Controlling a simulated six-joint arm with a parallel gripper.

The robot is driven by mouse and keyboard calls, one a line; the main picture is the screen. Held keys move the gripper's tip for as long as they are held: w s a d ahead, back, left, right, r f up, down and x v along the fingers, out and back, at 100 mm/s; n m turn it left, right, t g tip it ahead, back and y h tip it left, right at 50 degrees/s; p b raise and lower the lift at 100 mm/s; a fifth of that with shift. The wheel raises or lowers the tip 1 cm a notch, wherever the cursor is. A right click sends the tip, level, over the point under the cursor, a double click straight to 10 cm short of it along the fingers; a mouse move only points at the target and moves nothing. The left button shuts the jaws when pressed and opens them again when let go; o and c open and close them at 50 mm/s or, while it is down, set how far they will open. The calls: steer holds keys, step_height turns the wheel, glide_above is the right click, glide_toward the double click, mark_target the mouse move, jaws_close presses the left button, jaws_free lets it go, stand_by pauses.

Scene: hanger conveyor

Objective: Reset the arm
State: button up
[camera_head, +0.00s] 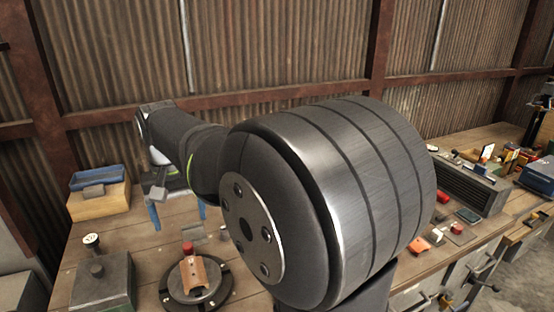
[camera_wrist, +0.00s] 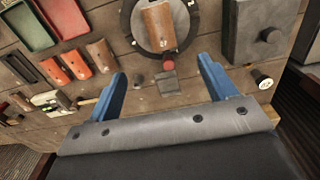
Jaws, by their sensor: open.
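My gripper (camera_head: 176,210) shows at the left of the head view, with its blue fingers pointing down over the workbench (camera_head: 135,232). My arm's large grey joint fills the middle of that view and hides much of the bench. In the wrist view my gripper (camera_wrist: 163,88) has its two blue fingers spread wide apart. Nothing is held between them. A dark round plate (camera_head: 170,297) with a copper-coloured curved piece (camera_head: 195,273) and a red knob (camera_head: 188,248) stands in front of the gripper. The curved piece (camera_wrist: 158,27) also shows in the wrist view, beyond the fingertips.
A grey metal block (camera_head: 103,283) with a knob stands at the front left. A blue tray (camera_head: 97,177) sits on a wooden box (camera_head: 98,204) at the back left. Several small parts and a dark ribbed unit (camera_head: 468,187) lie at the right. A corrugated wall closes the back.

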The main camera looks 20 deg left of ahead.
mark_target(193, 269)
step_height(193, 269, down, 17)
steer(key=shift+f, duration=0.15)
steer(key=shift+r, duration=0.4)
steer(key=shift+f, duration=0.1)
stand_by(0.4)
